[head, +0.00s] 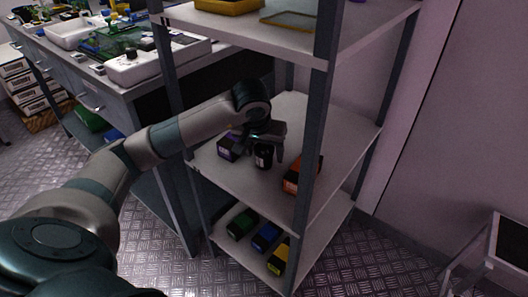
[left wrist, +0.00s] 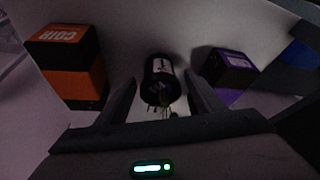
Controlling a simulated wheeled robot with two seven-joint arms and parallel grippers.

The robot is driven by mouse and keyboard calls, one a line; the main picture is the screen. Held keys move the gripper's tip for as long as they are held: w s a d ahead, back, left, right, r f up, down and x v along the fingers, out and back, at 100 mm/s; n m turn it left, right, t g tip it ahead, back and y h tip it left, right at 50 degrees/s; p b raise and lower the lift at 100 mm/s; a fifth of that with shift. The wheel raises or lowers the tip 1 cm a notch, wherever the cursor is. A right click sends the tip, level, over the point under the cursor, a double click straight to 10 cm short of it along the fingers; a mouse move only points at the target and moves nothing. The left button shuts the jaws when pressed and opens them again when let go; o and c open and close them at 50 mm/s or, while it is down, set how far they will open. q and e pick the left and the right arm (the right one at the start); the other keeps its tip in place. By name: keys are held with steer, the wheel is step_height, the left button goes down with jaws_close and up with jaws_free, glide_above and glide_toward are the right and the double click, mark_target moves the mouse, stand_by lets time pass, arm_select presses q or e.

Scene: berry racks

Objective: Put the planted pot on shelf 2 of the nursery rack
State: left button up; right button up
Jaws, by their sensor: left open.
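The planted pot (head: 263,156) is a small black pot with a pale label, standing on the middle shelf (head: 235,178) of the nursery rack. In the left wrist view the black pot (left wrist: 158,80) shows between the two fingers, with a bit of green plant at its near end. My left gripper (head: 265,142) reaches in over this shelf and is open around the pot, with a gap visible on each side in the wrist view (left wrist: 160,95). My right gripper is not in view.
On the same shelf, an orange and black COIR box (left wrist: 70,65) stands to one side and a purple and black box (left wrist: 230,68) to the other. The lower shelf holds several boxes, including a blue one (head: 266,236). Rack posts (head: 318,130) stand close by.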

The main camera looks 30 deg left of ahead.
arm_select(q)
steer(key=a+v, duration=0.1)
steer(key=v, duration=0.6)
steer(key=shift+d+p, duration=0.4)
steer(key=shift+d, duration=0.1)
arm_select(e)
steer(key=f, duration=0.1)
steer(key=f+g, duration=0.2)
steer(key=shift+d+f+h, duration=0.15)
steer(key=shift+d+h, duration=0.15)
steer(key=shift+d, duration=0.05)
arm_select(q)
steer(key=shift+s+r, duration=0.1)
